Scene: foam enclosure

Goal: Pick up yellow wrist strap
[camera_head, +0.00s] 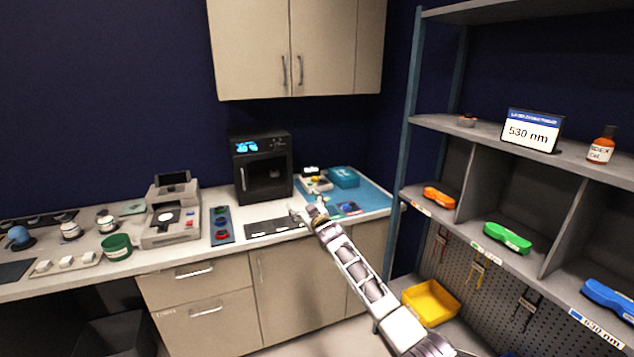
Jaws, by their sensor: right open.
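What looks like the yellow wrist strap (478,273) hangs from the pegboard under the shelf at right, below the green case. It is thin and small in the picture. My right gripper (298,212) is at the far end of my outstretched arm, over the counter's front edge near the dark mat, well to the left of the strap. It is open, and nothing shows in it. My left gripper is not in view.
A reddish strap (440,238) and a dark strap (526,305) hang on either side. A yellow bin (431,302) stands below the pegboard. Orange, green (507,238) and blue cases sit in shelf compartments. The counter (150,266) holds several instruments and a black oven (262,167).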

